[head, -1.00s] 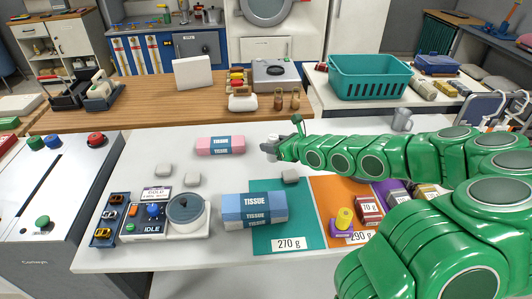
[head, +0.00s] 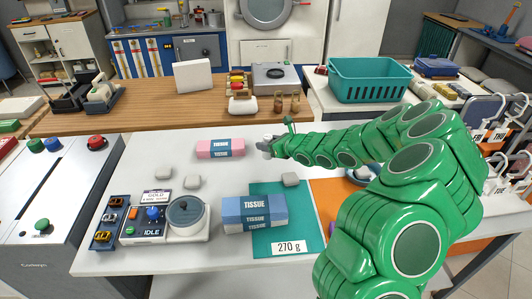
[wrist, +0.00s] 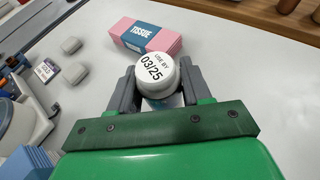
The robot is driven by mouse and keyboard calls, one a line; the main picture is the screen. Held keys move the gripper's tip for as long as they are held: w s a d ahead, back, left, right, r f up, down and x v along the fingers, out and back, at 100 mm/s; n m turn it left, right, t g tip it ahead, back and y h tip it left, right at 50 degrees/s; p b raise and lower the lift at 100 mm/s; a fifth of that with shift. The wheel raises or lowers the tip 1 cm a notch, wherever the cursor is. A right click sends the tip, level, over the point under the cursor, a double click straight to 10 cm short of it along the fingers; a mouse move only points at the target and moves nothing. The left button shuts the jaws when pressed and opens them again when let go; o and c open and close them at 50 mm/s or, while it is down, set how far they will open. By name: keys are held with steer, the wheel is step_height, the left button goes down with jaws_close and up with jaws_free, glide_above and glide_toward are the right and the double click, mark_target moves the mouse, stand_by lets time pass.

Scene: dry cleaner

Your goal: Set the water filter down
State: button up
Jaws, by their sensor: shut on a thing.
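In the head view my gripper (head: 266,147) is over the white table (head: 140,250), right of the pink tissue pack; the filter is small there and partly hidden by the fingers. I cannot tell whether the filter's underside touches the table.
The pink tissue pack (head: 220,148) lies just left of my gripper. A blue tissue pack (head: 240,208) and a grey block (head: 290,179) are nearer, by the teal 270 g mat (head: 290,228). Two grey blocks (head: 192,182) lie left.

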steer(key=shift+w+a+f, duration=0.1)
steer(key=shift+w+f, duration=0.75)
steer(key=shift+f, duration=0.25)
steer(key=shift+w+a+f, duration=0.1)
steer(key=shift+w+f, duration=0.75)
steer(key=shift+f, duration=0.2)
steer(key=shift+d+f, duration=0.1)
steer(key=shift+f, duration=1.3)
steer(key=shift+f, duration=0.1)
steer(key=o, duration=1.1)
